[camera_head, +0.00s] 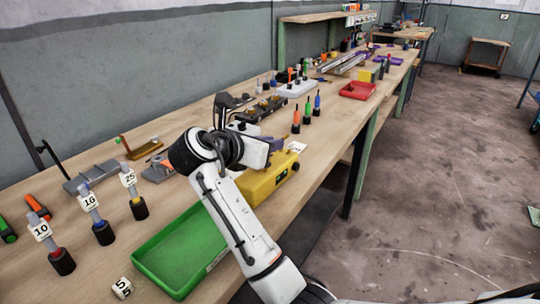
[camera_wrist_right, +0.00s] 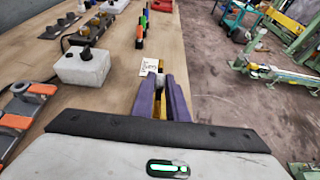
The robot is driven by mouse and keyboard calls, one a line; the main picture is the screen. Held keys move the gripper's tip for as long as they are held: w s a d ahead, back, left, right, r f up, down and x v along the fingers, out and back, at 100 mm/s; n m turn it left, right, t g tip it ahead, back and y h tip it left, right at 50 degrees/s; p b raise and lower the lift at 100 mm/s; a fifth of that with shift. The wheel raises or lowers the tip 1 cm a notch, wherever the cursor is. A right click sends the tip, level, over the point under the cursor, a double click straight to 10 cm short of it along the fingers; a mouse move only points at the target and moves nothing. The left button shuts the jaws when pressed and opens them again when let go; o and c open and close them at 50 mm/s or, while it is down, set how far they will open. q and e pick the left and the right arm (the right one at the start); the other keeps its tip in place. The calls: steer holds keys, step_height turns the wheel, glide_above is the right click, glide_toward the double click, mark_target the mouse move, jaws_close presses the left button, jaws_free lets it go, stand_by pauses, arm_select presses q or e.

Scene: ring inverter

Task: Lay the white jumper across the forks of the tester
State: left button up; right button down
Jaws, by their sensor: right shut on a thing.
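My right gripper (camera_head: 286,143) reaches over the yellow tester box (camera_head: 262,184) from the front of the bench. A bit of yellow shows just beyond the tips. The tester's forks are not clear behind my wrist. My left gripper is not in view.
A green tray (camera_head: 180,250) lies at the front left. Numbered black-based posts (camera_head: 104,232) stand left of it. A white card (camera_head: 296,147) lies beside the fingers. A white block (camera_wrist_right: 80,66) stands to the left. Coloured screwdriver-like pieces (camera_head: 306,116) and a red tray (camera_head: 357,91) are farther back.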

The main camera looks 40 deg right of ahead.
step_height(320, 180, down, 3)
steer(key=shift+r, duration=0.15)
steer(key=c, duration=1.9)
jaws_free()
steer(key=shift+f, duration=0.2)
steer(key=shift+o, duration=0.8)
steer(key=shift+r, duration=0.1)
steer(key=v, duration=1)
steer(key=shift+a+r+p, duration=0.25)
steer(key=shift+r+p, duration=0.1)
steer(key=shift+p, duration=0.05)
steer(key=shift+s+a+r, duration=0.25)
steer(key=shift+a, duration=0.3)
